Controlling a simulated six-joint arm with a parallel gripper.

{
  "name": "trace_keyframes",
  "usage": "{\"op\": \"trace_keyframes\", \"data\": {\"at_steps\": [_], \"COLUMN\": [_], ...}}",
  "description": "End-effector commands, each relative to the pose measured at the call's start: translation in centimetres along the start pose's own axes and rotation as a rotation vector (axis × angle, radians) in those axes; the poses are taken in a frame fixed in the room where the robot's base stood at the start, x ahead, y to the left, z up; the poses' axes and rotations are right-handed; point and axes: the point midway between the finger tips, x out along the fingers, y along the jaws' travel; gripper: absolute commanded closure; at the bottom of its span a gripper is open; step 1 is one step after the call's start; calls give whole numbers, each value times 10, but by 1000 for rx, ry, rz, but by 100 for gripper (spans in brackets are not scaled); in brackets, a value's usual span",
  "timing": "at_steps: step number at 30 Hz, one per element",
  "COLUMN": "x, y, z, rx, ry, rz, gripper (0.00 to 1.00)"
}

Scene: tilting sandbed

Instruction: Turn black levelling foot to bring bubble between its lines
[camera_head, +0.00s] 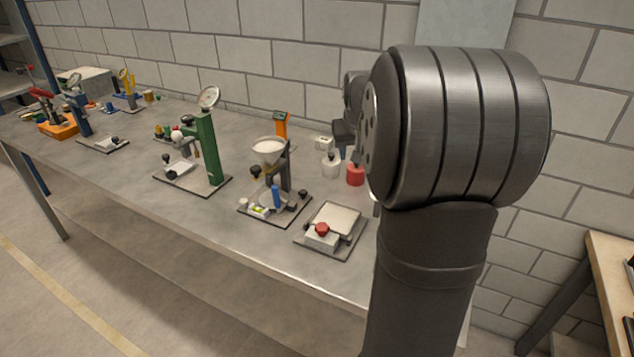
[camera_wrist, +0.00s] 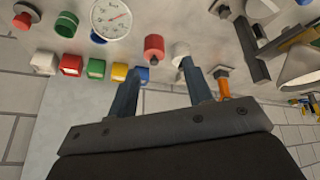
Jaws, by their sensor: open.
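A stand with a pale funnel (camera_head: 268,152) is on the bench in the head view. A small yellow-green vial (camera_head: 258,211), perhaps the bubble level, lies at its base; the bubble and lines are too small to make out. A black knob (camera_head: 303,191) sits at the right corner of the base, and another black knob (camera_head: 255,171) is higher on the left; I cannot tell which is the levelling foot. My gripper (camera_wrist: 163,68) is open in the wrist view, its fingers apart with nothing held.
A plate with a pale pad and a red knob (camera_head: 322,229) is right of the funnel stand; a green stand (camera_head: 207,147) is left. The wrist view shows a dial gauge (camera_wrist: 111,18), a red cylinder (camera_wrist: 154,47) and several coloured blocks. Bare bench lies along the front edge.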

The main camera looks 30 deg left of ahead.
Motion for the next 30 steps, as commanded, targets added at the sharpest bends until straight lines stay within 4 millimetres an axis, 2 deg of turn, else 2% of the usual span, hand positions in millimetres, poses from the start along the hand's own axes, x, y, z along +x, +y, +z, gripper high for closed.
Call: {"op": "trace_keyframes", "data": {"at_steps": [1,3,6,9,13,17,30], "x": [5,9,11,13,21,42,136], "y": [-30,-62,-94,-109,-114,-116,-132], "z": [-8,-13,-18,-19,-19,-16,-10], "rx": [-37,-75,-112,-131,-134,-133,-132], "ry": [-13,-30,-47,-56,-58,-61,-59], "rz": [-44,-95,-144,-168,-174,-173,-170], "gripper": [54,54,54,54,54,54,54]}}
